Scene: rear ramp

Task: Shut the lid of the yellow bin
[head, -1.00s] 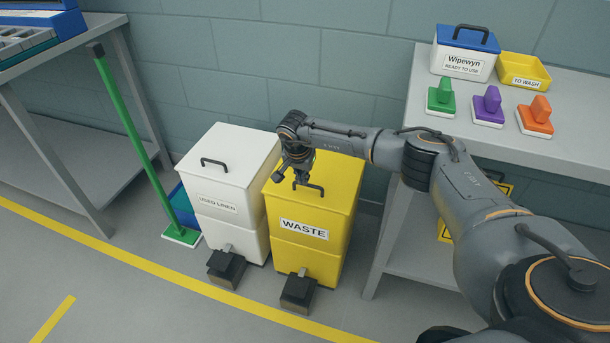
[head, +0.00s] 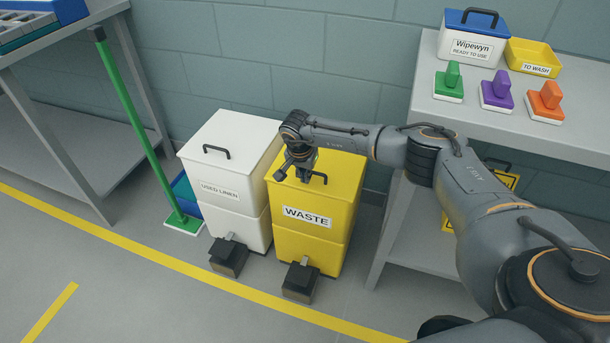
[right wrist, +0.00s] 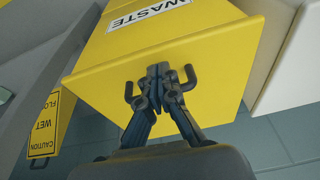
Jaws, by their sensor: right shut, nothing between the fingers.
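The yellow bin (head: 310,239), labelled WASTE, stands on the floor against the wall. Its lid (head: 341,180) lies flat on top and looks shut, with a dark handle (head: 320,178) on it. My right gripper (head: 304,178) points down over the lid at the handle. In the right wrist view its fingers (right wrist: 157,72) are shut and empty, in front of the middle of the handle, whose ends show on both sides. I cannot tell whether the fingertips touch the lid. My left gripper is in neither view.
A white bin (head: 238,229), labelled USED LINEN, stands close on the left. Dark pedals (head: 300,281) stick out in front of both bins. A grey table (head: 428,106) with a tub and brushes is on the right. A green-handled tool (head: 140,130) leans at the left.

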